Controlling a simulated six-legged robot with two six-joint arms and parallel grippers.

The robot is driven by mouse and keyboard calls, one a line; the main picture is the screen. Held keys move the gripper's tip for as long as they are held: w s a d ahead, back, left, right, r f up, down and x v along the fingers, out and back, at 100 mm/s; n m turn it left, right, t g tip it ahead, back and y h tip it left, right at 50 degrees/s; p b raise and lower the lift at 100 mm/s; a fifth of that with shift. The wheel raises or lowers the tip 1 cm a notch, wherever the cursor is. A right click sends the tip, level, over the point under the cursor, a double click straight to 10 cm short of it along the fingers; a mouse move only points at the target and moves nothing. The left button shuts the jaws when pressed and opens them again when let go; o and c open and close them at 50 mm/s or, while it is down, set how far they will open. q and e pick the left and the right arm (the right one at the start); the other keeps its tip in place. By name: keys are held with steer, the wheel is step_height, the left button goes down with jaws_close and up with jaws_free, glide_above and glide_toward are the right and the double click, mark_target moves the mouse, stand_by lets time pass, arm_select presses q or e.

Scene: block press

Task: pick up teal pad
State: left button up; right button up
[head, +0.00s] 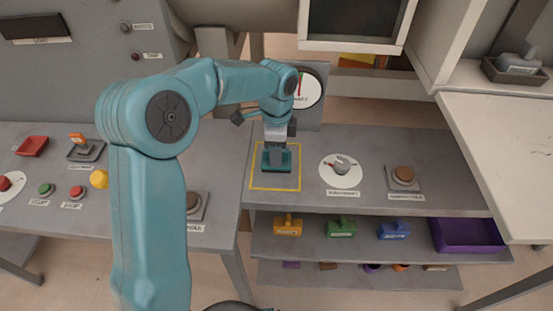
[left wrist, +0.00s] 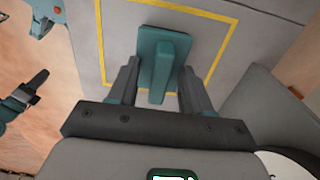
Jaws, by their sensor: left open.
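The teal pad (head: 278,162) lies flat inside a yellow outlined square on the grey bench in the head view. It has an upright teal handle. My left gripper (head: 276,144) points down right over the pad, and hides part of it. In the left wrist view the pad (left wrist: 165,45) lies inside the yellow outline, its handle between the two fingers of my open left gripper (left wrist: 158,75). There is a gap on each side of the handle. I cannot tell how far down the fingers reach. My right gripper cannot be made out.
A white dial (head: 309,90) on a grey panel stands behind the square. A round white knob plate (head: 341,171) and a brown button (head: 403,175) are to its right. Orange (head: 288,226), green (head: 342,228) and blue (head: 394,231) handled pads and a purple tray (head: 466,236) sit on the shelf below.

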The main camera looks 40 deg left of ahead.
arm_select(q)
jaws_close()
step_height(320, 180, up, 20)
steer(key=p, duration=0.3)
stand_by(0.4)
